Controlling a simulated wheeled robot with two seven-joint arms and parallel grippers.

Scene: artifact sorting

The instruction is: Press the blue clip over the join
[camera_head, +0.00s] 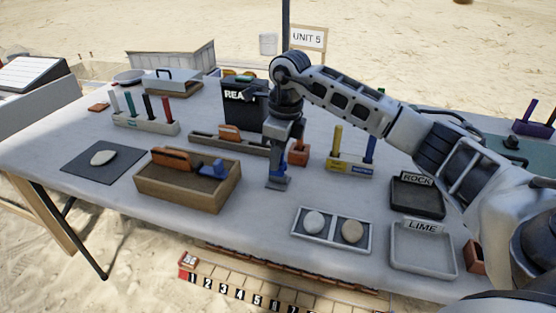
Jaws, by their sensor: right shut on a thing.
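My right gripper (278,183) points straight down over the middle of the table, right of the wooden box. It is shut on a small blue thing, apparently the blue clip (281,162), mostly hidden by the jaws. A long grey-brown holder (205,137) lies behind it, with an orange-brown piece (229,131) standing in it. Another orange piece (298,153) shows just right of the gripper. The arm hides what lies between these pieces, so I cannot see a join. My left gripper is not in view.
The wooden box (182,198) holds brown pieces and a blue object (212,168). A two-part tray (330,244) with two stones stands at the front right. The ROCK tray (417,210) and LIME tray (421,265) are farther right. A dark mat (78,166) lies left.

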